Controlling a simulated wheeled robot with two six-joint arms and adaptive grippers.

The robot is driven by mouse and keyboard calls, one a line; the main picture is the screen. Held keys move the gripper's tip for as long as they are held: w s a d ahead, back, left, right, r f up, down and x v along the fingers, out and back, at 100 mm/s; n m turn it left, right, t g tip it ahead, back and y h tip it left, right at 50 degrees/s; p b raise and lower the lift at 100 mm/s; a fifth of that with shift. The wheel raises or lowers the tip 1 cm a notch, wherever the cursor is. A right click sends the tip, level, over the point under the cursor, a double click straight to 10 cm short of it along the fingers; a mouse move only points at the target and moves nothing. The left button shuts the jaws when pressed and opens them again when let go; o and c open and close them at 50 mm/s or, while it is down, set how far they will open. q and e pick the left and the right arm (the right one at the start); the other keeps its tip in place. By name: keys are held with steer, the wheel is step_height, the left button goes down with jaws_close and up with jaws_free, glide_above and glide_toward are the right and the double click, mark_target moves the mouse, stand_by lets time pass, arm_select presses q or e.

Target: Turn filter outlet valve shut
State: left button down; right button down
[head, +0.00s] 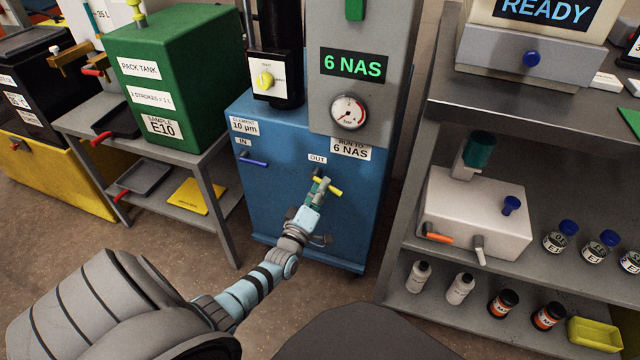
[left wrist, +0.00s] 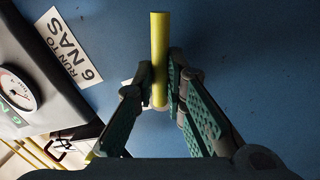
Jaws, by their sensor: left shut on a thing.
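The filter outlet valve has a yellow lever (head: 333,190) under the OUT label (head: 317,159) on the front of the blue filter unit (head: 290,200). My left gripper (head: 320,184) reaches the lever from the front and is shut on it. In the left wrist view the yellow lever (left wrist: 160,40) stands upright in the picture, between the green-padded fingers of the left gripper (left wrist: 161,88). The valve body behind the lever is mostly hidden by the fingers. My right gripper is not in view.
A blue inlet lever (head: 254,161) sits left of the outlet under IN. A pressure gauge (head: 348,112) and a 6 NAS display (head: 354,66) are above. A green pack tank (head: 175,80) stands on a table at left, and a grey shelf (head: 430,140) stands at right.

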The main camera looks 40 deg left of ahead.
arm_select(q)
steer(key=n, duration=0.2)
steer(key=r+n+y, duration=0.1)
steer(key=n, duration=0.2)
steer(key=shift+w+d+r+n+y, duration=0.1)
steer(key=shift+d+r+n+y, duration=0.05)
steer(key=shift+r+n+y, duration=0.25)
steer(key=c, duration=1.7)
jaws_free()
steer(key=shift+o, duration=0.3)
steer(key=shift+f, duration=0.1)
steer(key=v, duration=1.2)
